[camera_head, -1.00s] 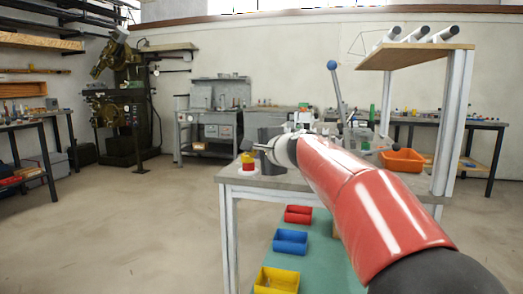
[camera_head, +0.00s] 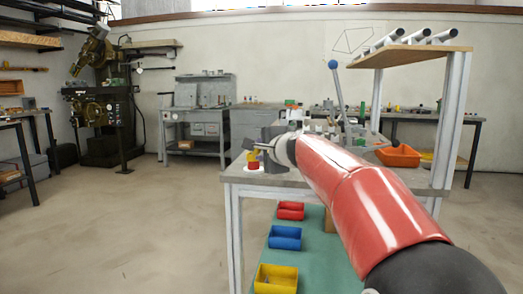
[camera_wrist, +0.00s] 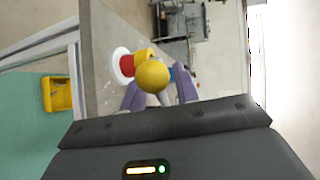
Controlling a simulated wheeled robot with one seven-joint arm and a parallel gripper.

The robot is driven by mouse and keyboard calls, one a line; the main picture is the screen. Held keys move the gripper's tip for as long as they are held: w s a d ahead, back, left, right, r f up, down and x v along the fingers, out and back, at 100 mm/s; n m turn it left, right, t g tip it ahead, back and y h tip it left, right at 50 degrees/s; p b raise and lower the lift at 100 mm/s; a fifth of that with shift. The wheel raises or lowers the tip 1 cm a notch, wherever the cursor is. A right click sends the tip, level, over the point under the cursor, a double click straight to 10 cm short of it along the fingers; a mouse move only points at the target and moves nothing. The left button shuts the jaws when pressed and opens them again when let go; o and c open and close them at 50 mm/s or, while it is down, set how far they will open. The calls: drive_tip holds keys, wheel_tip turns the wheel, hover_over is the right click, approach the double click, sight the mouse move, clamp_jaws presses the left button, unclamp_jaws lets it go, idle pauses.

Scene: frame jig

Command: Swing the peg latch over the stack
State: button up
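In the head view, a small stack with red and yellow parts on a white base (camera_head: 253,167) stands near the left end of the grey bench. It also shows in the wrist view, with its white base (camera_wrist: 122,66) and a red and yellow body beside it. A yellow ball knob (camera_wrist: 153,76), seemingly the peg latch's end, is at the fingers in the wrist view and partly covers the stack. My gripper (camera_wrist: 160,92) looks open, with its two purple-grey fingers on either side of the knob. In the head view my gripper (camera_head: 262,148) is right above the stack. Knob contact is unclear.
The bench (camera_head: 300,180) also carries a lever with a blue ball (camera_head: 333,64) at the right. An orange bin (camera_head: 398,156) is behind. A raised wooden shelf (camera_head: 410,57) holds several tubes. Blue (camera_head: 285,238) and yellow bins sit below.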

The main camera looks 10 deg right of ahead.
drive_tip(key=b+v, duration=0.1)
drive_tip(key=v, duration=0.6)
drive_tip(key=shift+s, duration=0.35)
drive_tip(key=shift+d, duration=0.1)
drive_tip(key=shift+c, duration=0.3)
